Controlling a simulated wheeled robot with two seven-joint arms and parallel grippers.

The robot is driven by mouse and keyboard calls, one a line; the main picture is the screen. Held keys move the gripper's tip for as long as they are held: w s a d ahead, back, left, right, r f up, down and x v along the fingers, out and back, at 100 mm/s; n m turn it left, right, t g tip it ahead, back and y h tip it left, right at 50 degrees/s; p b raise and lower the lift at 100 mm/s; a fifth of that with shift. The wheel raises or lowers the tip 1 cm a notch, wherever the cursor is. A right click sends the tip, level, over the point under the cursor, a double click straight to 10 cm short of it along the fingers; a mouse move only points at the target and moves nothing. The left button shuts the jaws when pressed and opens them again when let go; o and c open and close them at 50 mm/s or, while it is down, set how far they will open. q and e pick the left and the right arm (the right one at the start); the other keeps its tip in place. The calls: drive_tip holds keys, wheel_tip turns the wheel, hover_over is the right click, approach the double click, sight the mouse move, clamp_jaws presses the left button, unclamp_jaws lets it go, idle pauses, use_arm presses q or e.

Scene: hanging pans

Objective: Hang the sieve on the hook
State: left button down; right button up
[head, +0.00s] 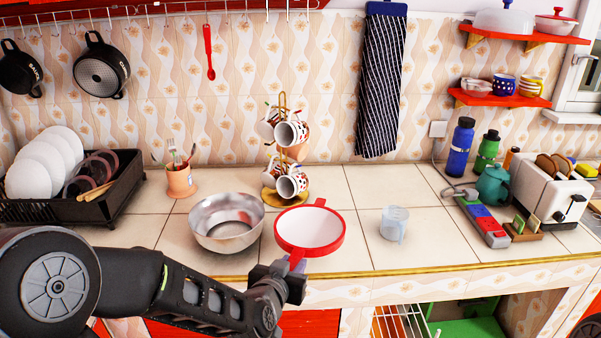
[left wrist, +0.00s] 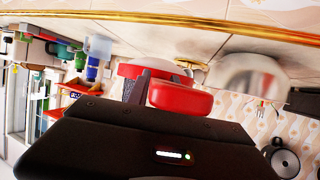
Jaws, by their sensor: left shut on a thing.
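The red-rimmed sieve (head: 310,231) with a white bowl is over the front part of the counter, right of the metal bowl. My left gripper (head: 292,264) is shut on its handle at the near side. The sieve's red part also shows in the left wrist view (left wrist: 180,98), right at the gripper's fingers. A rail with several hooks (head: 165,10) runs along the top of the wall. Two pans and a red spoon hang from it. My right gripper is not in view.
A metal bowl (head: 226,222), a mug stand (head: 284,150) and a measuring cup (head: 394,224) stand near the sieve. A dish rack (head: 115,200) is at left, a toaster (head: 552,188) at right. A striped towel (head: 382,85) hangs on the wall.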

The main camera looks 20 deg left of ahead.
use_arm(q)
drive_tip(key=w+a+r, duration=0.4)
drive_tip(key=a+r, duration=0.2)
drive_tip(key=a, duration=0.3)
drive_tip(key=s+a+r, duration=0.1)
drive_tip(key=a, duration=0.6)
drive_tip(key=s+a+r+n+y, duration=0.1)
drive_tip(key=s+a+r, duration=0.1)
drive_tip(key=a, duration=0.5)
drive_tip(key=shift+a+r, duration=0.2)
drive_tip(key=shift+a, duration=0.05)
wheel_tip(320, 180, down, 5)
drive_tip(key=shift+s+b, duration=0.1)
drive_tip(key=shift+b, duration=0.75)
